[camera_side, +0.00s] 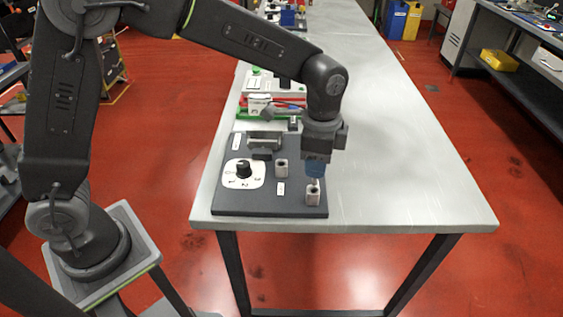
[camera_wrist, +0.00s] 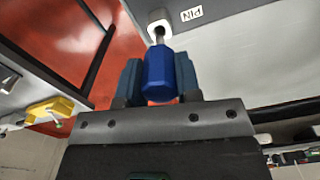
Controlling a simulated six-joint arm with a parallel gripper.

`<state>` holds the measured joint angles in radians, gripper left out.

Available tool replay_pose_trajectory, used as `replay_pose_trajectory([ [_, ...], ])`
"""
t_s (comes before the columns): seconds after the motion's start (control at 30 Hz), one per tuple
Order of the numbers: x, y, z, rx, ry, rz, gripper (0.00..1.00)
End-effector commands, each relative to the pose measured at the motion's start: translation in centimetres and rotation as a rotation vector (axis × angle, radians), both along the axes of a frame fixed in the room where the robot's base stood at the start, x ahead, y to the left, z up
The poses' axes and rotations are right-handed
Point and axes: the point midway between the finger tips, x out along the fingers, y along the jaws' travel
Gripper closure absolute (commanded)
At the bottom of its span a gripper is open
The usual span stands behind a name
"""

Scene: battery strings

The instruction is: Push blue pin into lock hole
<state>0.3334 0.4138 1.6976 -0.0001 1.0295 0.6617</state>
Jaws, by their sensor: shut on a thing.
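My gripper (camera_side: 315,168) points down at the front right corner of the dark board (camera_side: 235,203). In the wrist view its blue-grey fingers are shut on the blue handle of the pin (camera_wrist: 159,76). The pin's thin metal shaft reaches from the handle to the opening of a whitish lock block (camera_wrist: 157,20). The shaft tip meets the hole, but I cannot tell how deep it sits. A gap with bare shaft shows between handle and block. In the side view the lock block (camera_side: 313,197) stands upright just below my gripper.
A black dial on a white plate (camera_side: 243,173) is at the left. Grey parts (camera_side: 264,141) lie further back. The table (camera_side: 400,190) is clear to the right.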

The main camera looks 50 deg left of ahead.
Motion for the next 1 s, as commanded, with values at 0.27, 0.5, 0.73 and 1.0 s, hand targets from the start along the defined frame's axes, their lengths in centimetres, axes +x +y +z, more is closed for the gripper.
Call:
replay_pose_trajectory([
  [0.27,0.0,0.0,1.3,-0.001,-0.002,0.000,0.97],
  [0.5,0.0,0.0,2.7,-0.001,-0.002,0.000,0.97],
  [0.73,0.0,0.0,4.0,-0.001,-0.002,0.000,0.97],
  [1.0,0.0,0.0,5.0,-0.001,-0.001,0.000,0.97],
])
